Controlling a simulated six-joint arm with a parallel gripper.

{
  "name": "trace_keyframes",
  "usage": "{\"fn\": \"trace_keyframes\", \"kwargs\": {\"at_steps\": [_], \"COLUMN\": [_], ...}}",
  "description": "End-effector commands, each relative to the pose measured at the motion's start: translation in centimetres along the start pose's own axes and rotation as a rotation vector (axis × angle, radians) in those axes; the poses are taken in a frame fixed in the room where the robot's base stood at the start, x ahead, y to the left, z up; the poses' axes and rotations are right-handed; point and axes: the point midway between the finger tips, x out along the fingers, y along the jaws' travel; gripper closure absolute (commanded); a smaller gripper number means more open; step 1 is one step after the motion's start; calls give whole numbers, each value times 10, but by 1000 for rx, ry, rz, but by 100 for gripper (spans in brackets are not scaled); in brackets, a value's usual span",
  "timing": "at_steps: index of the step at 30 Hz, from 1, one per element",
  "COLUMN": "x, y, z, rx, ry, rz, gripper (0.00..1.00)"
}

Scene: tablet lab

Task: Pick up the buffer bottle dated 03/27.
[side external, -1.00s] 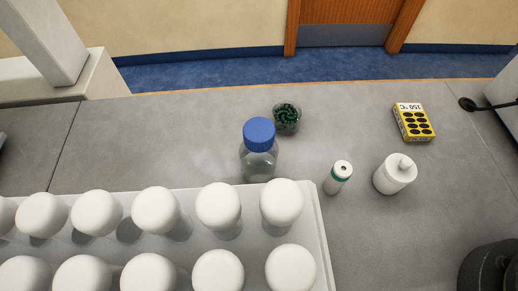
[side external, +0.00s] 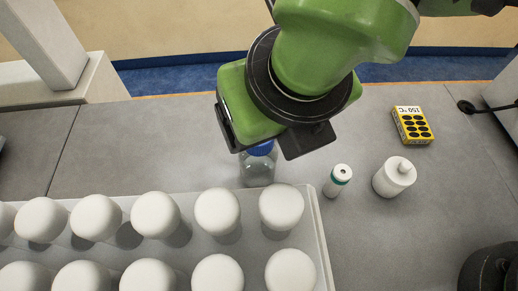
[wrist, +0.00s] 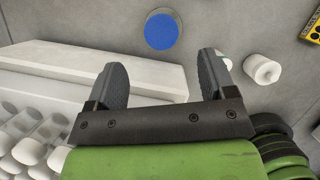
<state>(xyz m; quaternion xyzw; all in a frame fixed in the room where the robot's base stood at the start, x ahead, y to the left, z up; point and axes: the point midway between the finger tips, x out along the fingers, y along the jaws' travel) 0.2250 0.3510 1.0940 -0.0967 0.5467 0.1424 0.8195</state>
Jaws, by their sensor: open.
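A clear bottle (side external: 257,172) with a blue cap stands upright on the grey bench behind the white rack. In the wrist view its blue cap (wrist: 161,30) lies just beyond and between my fingertips. No date is readable on it. My gripper (wrist: 163,72) is open and empty, with its two dark fingers apart. In the side external view my green gripper (side external: 262,142) is above the bottle and covers part of its cap.
A white rack (side external: 316,222) with several white-capped bottles (side external: 217,210) fills the front left. To the right stand a small green-banded vial (side external: 338,180), a white bottle (side external: 394,177) and a yellow box (side external: 412,124). The bench behind left is clear.

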Motion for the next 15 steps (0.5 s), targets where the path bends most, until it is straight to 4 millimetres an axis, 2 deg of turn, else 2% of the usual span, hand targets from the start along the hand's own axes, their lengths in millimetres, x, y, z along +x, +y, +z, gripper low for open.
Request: {"fn": "trace_keyframes", "kwargs": {"at_steps": [3, 11, 15], "x": [20, 44, 66], "y": [-2, -2, -3], "z": [0, 0, 1], "rx": [4, 7, 7], "ry": [3, 3, 3], "rz": [-4, -3, -3], "gripper": [23, 23, 23]}}
